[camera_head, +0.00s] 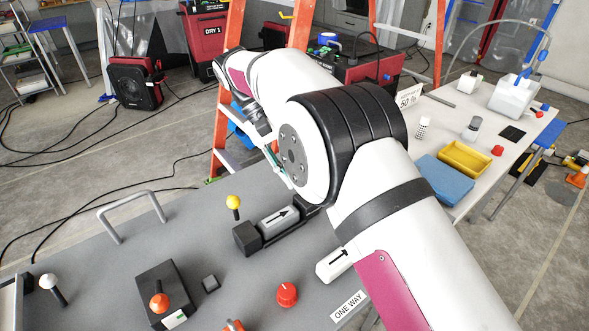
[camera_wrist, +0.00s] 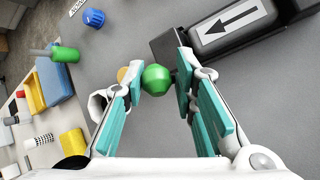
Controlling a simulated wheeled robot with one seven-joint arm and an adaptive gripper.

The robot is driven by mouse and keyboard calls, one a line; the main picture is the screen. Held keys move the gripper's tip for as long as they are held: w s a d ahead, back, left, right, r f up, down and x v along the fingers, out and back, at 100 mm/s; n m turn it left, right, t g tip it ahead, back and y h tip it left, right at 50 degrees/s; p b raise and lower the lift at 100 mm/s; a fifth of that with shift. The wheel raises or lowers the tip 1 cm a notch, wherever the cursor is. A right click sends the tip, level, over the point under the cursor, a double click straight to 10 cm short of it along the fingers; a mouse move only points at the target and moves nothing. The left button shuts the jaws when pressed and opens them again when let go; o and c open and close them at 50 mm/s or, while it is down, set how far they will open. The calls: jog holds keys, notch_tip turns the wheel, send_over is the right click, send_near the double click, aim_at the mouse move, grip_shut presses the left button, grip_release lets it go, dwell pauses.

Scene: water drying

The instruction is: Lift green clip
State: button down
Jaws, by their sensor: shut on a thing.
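A green rounded piece (camera_wrist: 157,80) sits between the two fingertips of my gripper (camera_wrist: 160,72) in the wrist view. My gripper is shut on it, close to the grey surface; whether this is the green clip I cannot tell. A separate green rod-like piece (camera_wrist: 65,54) lies further left in the wrist view. In the head view my arm hides most of my gripper, and only some teal finger parts (camera_head: 282,166) show beyond it. I cannot see the green rounded piece there.
A box with an arrow plate (camera_head: 279,217) stands on the grey console (camera_head: 120,265), beside a yellow knob (camera_head: 233,202). A red dial (camera_head: 287,294) and an orange-topped lever (camera_head: 160,302) are nearer. A white table with a blue tray (camera_head: 443,180) and yellow tray (camera_head: 465,159) is right.

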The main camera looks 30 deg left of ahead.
jog(key=shift+w+d, duration=0.25)
jog(key=shift+d, duration=0.1)
jog(key=c, duration=1.4)
grip_release()
jog(key=shift+s+a, duration=0.15)
jog(key=shift+a, duration=0.05)
jog(key=shift+r, duration=0.1)
